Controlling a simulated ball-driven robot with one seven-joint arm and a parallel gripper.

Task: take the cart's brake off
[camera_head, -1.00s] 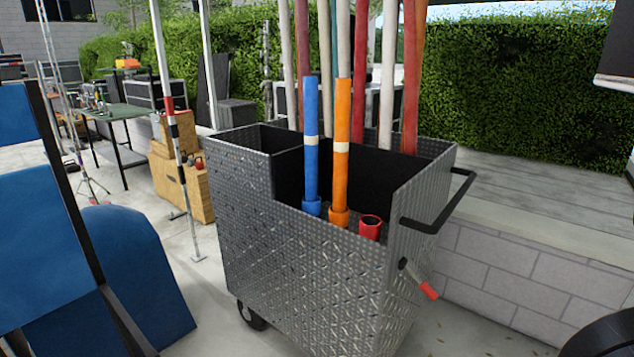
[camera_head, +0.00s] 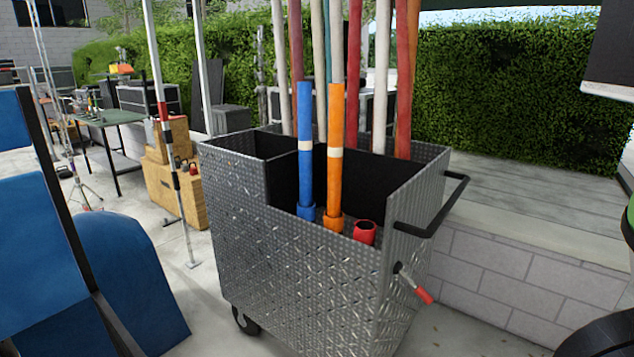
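The cart (camera_head: 285,260) is a grey diamond-plate metal box on dark wheels, standing in the middle of the view. A black push handle (camera_head: 437,210) sticks out from its right end. Below the handle, a short metal lever with a red grip (camera_head: 423,296) slants down to the right from the cart's right end; it looks like the brake lever. Blue (camera_head: 305,145) and orange (camera_head: 335,150) poles stand in the cart beside an empty red socket (camera_head: 365,232). My gripper is not in view.
A low block wall (camera_head: 510,275) runs behind the cart on the right, with a hedge (camera_head: 500,100) beyond. Large blue shapes (camera_head: 115,275) fill the left foreground. Wooden boxes (camera_head: 165,185) and a green table (camera_head: 105,118) stand at the back left. Dark parts edge the right side.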

